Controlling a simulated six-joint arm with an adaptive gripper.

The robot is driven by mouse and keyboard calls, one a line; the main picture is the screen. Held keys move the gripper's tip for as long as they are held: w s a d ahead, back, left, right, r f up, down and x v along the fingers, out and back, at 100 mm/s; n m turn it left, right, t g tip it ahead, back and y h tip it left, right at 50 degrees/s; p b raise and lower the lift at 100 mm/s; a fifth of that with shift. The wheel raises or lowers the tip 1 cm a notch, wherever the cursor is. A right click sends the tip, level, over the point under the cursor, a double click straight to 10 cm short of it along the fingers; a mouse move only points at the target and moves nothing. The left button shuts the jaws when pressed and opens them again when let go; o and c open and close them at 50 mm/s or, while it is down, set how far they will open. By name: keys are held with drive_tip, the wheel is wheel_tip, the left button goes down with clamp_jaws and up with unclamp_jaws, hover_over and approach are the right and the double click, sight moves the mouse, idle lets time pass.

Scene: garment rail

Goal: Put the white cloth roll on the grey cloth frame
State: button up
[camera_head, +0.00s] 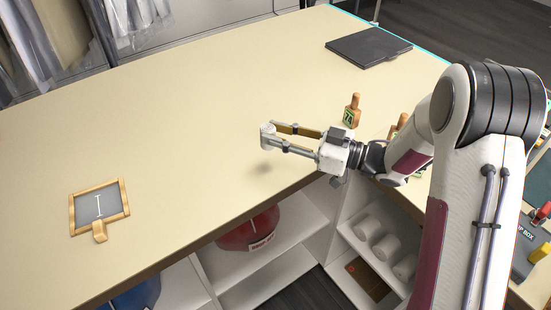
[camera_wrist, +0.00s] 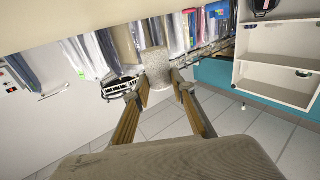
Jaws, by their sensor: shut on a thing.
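The white cloth roll (camera_head: 267,128) is between the tips of my gripper (camera_head: 271,137), above the table's middle. A faint shadow lies on the table below it. In the wrist view the pale, textured roll (camera_wrist: 157,66) sits between the two finger ends of my gripper (camera_wrist: 161,83), which is shut on it. The grey cloth frame (camera_head: 88,207) lies flat at the left of the table. It has a wooden border, a wooden tab and a white mark on grey cloth. The roll is well to the right of the frame and apart from it.
A dark flat folder (camera_head: 368,47) lies at the back. The beige tabletop (camera_head: 180,120) is clear between roll and frame.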

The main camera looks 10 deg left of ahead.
drive_tip(key=shift+f, duration=1.6)
drive_tip(key=shift+f, duration=2.25)
drive_tip(key=shift+f, duration=0.25)
drive_tip(key=o, duration=0.8)
drive_tip(key=shift+s+f+v, duration=0.1)
drive_tip(key=shift+v, duration=1.85)
drive_tip(key=shift+s+f+v, duration=0.1)
drive_tip(key=shift+f+v, duration=0.05)
drive_tip(key=shift+v, duration=1.85)
drive_tip(key=shift+w+a, duration=0.1)
